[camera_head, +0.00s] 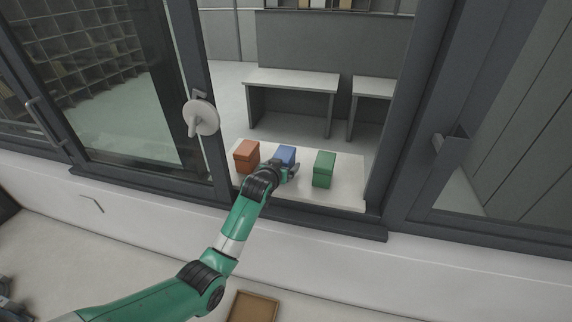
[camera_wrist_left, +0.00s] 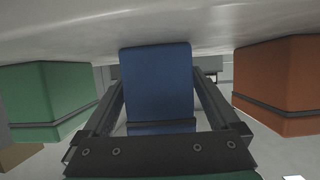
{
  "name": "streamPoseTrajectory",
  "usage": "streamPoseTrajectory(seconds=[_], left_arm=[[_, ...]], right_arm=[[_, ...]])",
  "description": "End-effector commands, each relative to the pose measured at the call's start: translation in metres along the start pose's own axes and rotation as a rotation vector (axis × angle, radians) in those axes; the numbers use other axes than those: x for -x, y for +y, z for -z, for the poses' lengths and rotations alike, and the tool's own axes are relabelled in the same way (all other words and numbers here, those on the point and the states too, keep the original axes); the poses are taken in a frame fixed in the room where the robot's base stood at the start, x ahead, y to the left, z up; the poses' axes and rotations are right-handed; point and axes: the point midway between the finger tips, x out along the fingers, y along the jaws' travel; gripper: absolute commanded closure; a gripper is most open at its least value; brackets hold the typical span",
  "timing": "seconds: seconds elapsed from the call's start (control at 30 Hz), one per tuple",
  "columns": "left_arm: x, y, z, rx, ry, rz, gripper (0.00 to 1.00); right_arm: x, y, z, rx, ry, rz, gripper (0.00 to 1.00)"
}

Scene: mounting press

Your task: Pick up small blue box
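The small blue box (camera_head: 286,154) stands on the white ledge (camera_head: 345,190) in the window opening, between an orange box (camera_head: 246,155) and a green box (camera_head: 323,169). My left gripper (camera_head: 287,170) is at the near side of the blue box and partly covers it. In the left wrist view, the blue box (camera_wrist_left: 158,88) lies between the two fingers, one on each side. The finger ends look very near its sides, but contact is not clear. My right gripper is not in view.
The green box (camera_wrist_left: 52,95) and the orange box (camera_wrist_left: 282,85) flank the gripper with small gaps. Window frames (camera_head: 404,115) border the opening, and a white handle (camera_head: 201,117) sticks out on the left frame. A brown tray (camera_head: 254,307) lies below.

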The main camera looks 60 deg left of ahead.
Motion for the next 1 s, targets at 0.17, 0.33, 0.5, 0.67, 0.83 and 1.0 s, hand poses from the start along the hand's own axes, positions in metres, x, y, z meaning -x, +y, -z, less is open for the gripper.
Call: streamPoseTrajectory(seconds=[0.17, 0.33, 0.5, 0.67, 0.83, 1.0], left_arm=[[0.0, 0.0, 0.0, 0.0, 0.0, 0.0, 0.4], [0.0, 0.0, 0.0, 0.0, 0.0, 0.0, 0.7], [0.0, 0.0, 0.001, 0.0, 0.002, 0.0, 0.98], [0.0, 0.0, 0.001, 0.0, 0.002, 0.0, 0.98], [0.002, 0.001, 0.005, -0.001, 0.002, -0.001, 0.98], [0.008, 0.004, 0.02, -0.002, 0.002, -0.004, 0.98]], right_arm=[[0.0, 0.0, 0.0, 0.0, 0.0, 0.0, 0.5], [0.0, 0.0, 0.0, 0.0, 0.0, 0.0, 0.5], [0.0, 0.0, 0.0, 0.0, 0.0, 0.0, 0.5], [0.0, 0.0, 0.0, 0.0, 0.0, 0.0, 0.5], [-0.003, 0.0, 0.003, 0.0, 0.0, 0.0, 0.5], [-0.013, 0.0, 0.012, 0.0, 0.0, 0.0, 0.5]])
